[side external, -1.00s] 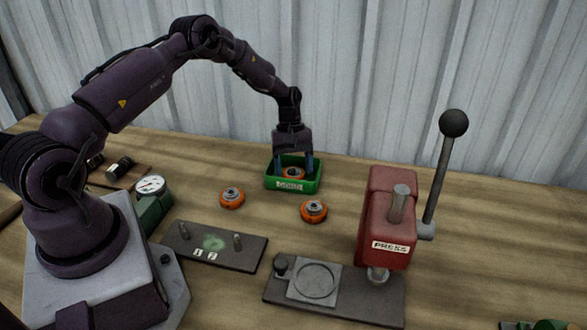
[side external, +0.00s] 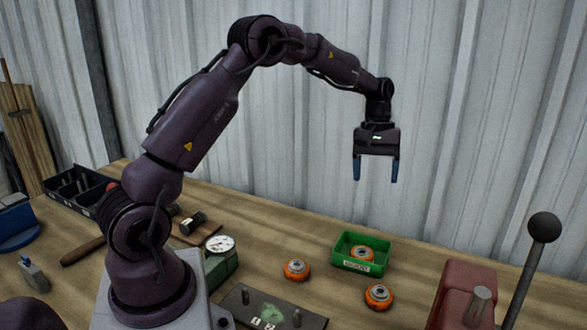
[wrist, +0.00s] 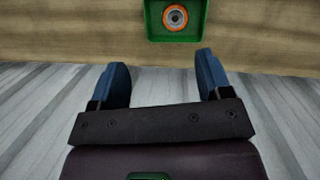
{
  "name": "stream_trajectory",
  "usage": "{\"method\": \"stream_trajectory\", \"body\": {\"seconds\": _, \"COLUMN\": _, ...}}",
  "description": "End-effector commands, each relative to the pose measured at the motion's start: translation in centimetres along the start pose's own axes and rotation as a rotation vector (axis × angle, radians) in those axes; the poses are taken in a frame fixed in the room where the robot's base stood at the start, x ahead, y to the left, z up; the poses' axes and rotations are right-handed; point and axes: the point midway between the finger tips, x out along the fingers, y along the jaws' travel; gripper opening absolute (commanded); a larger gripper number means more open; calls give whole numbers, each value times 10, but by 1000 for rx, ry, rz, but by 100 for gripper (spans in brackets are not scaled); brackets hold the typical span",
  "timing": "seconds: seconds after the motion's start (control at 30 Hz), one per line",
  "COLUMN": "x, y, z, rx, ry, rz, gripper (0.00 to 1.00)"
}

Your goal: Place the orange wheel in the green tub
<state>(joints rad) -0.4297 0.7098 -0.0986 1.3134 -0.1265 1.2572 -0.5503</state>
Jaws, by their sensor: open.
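An orange wheel (side external: 362,253) with a metal hub lies inside the green tub (side external: 376,243), which has a white label on its front. In the wrist view the wheel (wrist: 175,17) sits inside the tub (wrist: 152,22) near the top edge. Two more orange wheels lie on the bench: one (side external: 297,270) left of the tub and one (side external: 379,297) in front of it. My gripper (side external: 375,180) is open and empty, raised well above the tub. Its blue fingers (wrist: 162,75) are apart with nothing between them in the wrist view.
A red press (side external: 462,295) with a black-knobbed lever (side external: 528,265) stands at the right front. A dark plate with pegs (side external: 270,312) and a dial gauge (side external: 220,245) are left of the wheels. A corrugated wall (side external: 440,130) rises behind the bench.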

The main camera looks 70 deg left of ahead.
Motion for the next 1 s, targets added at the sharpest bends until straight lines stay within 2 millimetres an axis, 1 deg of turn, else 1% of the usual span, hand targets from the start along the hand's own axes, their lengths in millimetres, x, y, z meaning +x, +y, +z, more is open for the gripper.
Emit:
{"method": "stream_trajectory", "body": {"seconds": 0.03, "x": -22, "y": 3, "z": 24, "rx": 69, "ry": 47, "rz": 1, "gripper": 72}}
{"method": "stream_trajectory", "body": {"seconds": 0.07, "x": -32, "y": 4, "z": 36, "rx": 106, "ry": 70, "rz": 1, "gripper": 72}}
{"method": "stream_trajectory", "body": {"seconds": 0.1, "x": -44, "y": 3, "z": 52, "rx": 157, "ry": 102, "rz": 1, "gripper": 72}}
{"method": "stream_trajectory", "body": {"seconds": 0.17, "x": -61, "y": 1, "z": 78, "rx": 232, "ry": 150, "rz": 3, "gripper": 72}}
{"method": "stream_trajectory", "body": {"seconds": 0.2, "x": -70, "y": -2, "z": 94, "rx": 280, "ry": 180, "rz": 4, "gripper": 72}}
{"method": "stream_trajectory", "body": {"seconds": 0.27, "x": -82, "y": -9, "z": 119, "rx": 353, "ry": 226, "rz": 6, "gripper": 72}}
{"method": "stream_trajectory", "body": {"seconds": 0.3, "x": -89, "y": -14, "z": 136, "rx": 402, "ry": 258, "rz": 8, "gripper": 72}}
{"method": "stream_trajectory", "body": {"seconds": 0.37, "x": -96, "y": -23, "z": 160, "rx": 474, "ry": 302, "rz": 12, "gripper": 72}}
{"method": "stream_trajectory", "body": {"seconds": 0.4, "x": -100, "y": -30, "z": 176, "rx": 522, "ry": 332, "rz": 15, "gripper": 72}}
{"method": "stream_trajectory", "body": {"seconds": 0.5, "x": -104, "y": -51, "z": 211, "rx": 639, "ry": 407, "rz": 24, "gripper": 72}}
{"method": "stream_trajectory", "body": {"seconds": 0.6, "x": -100, "y": -73, "z": 242, "rx": 751, "ry": 476, "rz": 36, "gripper": 72}}
{"method": "stream_trajectory", "body": {"seconds": 0.7, "x": -92, "y": -93, "z": 264, "rx": 846, "ry": 535, "rz": 46, "gripper": 72}}
{"method": "stream_trajectory", "body": {"seconds": 0.83, "x": -81, "y": -110, "z": 280, "rx": 931, "ry": 587, "rz": 57, "gripper": 72}}
{"method": "stream_trajectory", "body": {"seconds": 1.0, "x": -74, "y": -119, "z": 287, "rx": 975, "ry": 614, "rz": 63, "gripper": 72}}
